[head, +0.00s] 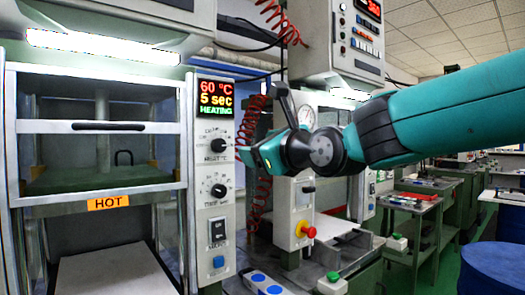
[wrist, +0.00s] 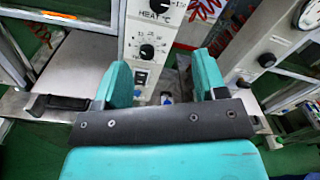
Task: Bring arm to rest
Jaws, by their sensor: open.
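My teal gripper (head: 248,156) reaches in from the right and hangs in the air in front of the gap between two presses. In the wrist view my gripper (wrist: 162,74) is open, its two teal fingers apart with nothing between them. Behind the fingers are the dials of a white control panel (wrist: 155,40). In the head view this panel (head: 213,190) stands left of my gripper; its display reads 60 °C, 5 sec, HEATING.
The left press (head: 95,127) has a framed front with a dark handle, a green plate inside and an orange HOT label (head: 108,203). A second panel (head: 293,215) has a red emergency button (head: 308,231). Work tables (head: 410,200) stand at right, with a blue drum (head: 492,268) in the corner.

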